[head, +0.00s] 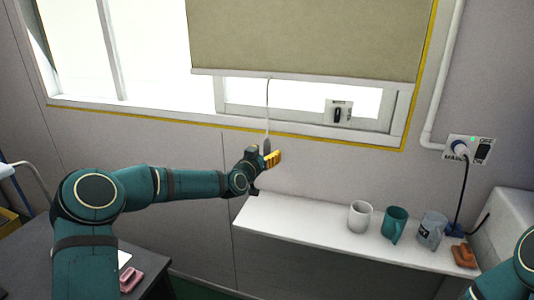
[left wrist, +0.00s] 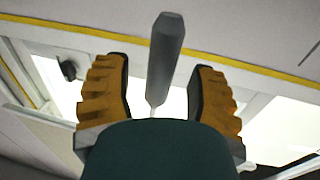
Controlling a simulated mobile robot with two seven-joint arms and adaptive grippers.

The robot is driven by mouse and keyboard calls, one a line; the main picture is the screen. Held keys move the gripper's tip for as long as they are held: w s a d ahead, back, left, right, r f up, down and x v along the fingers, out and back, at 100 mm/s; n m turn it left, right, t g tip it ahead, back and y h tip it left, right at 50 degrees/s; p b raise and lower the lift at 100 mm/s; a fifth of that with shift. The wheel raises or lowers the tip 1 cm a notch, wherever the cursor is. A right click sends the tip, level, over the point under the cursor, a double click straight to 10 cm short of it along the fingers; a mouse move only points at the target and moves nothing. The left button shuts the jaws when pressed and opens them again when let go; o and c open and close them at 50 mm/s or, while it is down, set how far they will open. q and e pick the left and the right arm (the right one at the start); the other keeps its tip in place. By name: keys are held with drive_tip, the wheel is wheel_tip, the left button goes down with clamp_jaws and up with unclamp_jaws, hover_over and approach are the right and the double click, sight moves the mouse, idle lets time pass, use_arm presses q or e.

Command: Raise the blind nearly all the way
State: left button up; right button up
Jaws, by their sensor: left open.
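A beige roller blind (head: 310,38) hangs over the right part of the window, its pale bottom bar (head: 300,81) tilted in the picture, with a strip of bright glass below it. A thin cord (head: 268,105) runs down from the bar to a grey pull (head: 265,146). My left gripper (head: 270,158), with yellow fingers, is at the pull. In the left wrist view the grey pull (left wrist: 165,55) stands between the two open fingers of the gripper (left wrist: 161,82), with gaps on both sides. My right gripper is out of view; only part of that arm shows.
A white ledge (head: 300,222) under the window carries a white mug (head: 360,216), a teal mug (head: 395,224), a grey mug (head: 432,230) and a brown object (head: 463,256). A socket with a plug (head: 468,150) is on the right wall. A dark desk (head: 150,262) stands lower left.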

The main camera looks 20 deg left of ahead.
use_arm(q)
drive_tip(key=shift+w+d, duration=0.15)
drive_tip(key=shift+w, duration=0.5)
drive_tip(key=shift+c, duration=0.5)
